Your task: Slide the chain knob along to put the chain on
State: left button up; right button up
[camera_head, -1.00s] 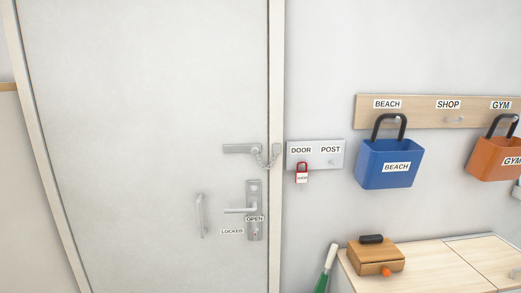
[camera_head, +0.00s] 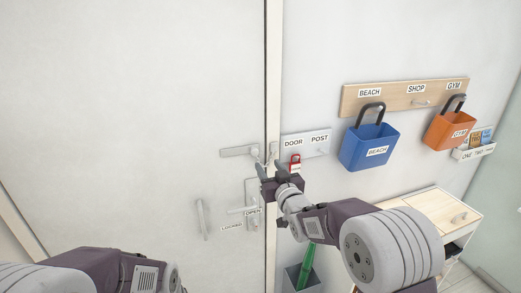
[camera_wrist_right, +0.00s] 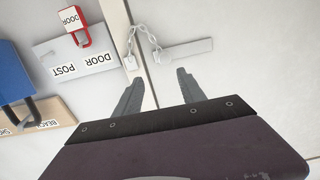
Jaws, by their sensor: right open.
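The chain's slide plate (camera_head: 236,152) is fixed on the white door. It also shows in the right wrist view (camera_wrist_right: 188,49). The chain (camera_wrist_right: 149,33) hangs in a loop between the frame-side mount (camera_wrist_right: 130,62) and the knob (camera_wrist_right: 157,56). The knob is at the plate's end nearest the door frame. In the head view the gripper partly hides the chain. My right gripper (camera_head: 271,168) is open and empty, just below the chain and in front of the door edge. In the wrist view its fingers (camera_wrist_right: 160,82) point toward the chain and plate, apart from them.
A DOOR/POST board (camera_head: 306,143) with a red tag (camera_head: 295,163) is close right of the gripper. Below are the door's lever handle (camera_head: 240,210) and a pull handle (camera_head: 202,219). Blue (camera_head: 370,148) and orange (camera_head: 449,130) baskets hang right. A cabinet (camera_head: 440,209) stands lower right.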

aim_at(255, 153)
jog(key=w+a+p, duration=0.2)
jog(key=w, duration=0.1)
jog(key=w+a+p, duration=0.1)
jog(key=w, duration=0.1)
jog(key=shift+w+a, duration=0.2)
jog(key=shift+a, duration=0.1)
jog(key=p+x, duration=0.1)
jog(key=x, duration=0.1)
jog(key=shift+w, duration=0.3)
jog(key=shift+w+d+f+p, duration=0.1)
jog(key=shift+w+d+p, duration=0.2)
jog(key=shift+w+p, duration=0.1)
jog(key=shift+a, duration=0.35)
jog(key=shift+c, duration=0.2)
jog(key=shift+f, duration=0.1)
grip_shut()
pick_arm(q)
jog(key=r, duration=0.3)
jog(key=a+r, duration=0.1)
jog(key=shift+w+r, duration=0.25)
jog(key=shift+r, duration=0.05)
pick_arm(e)
jog(key=shift+w+d, duration=0.1)
jog(key=shift+d, duration=0.05)
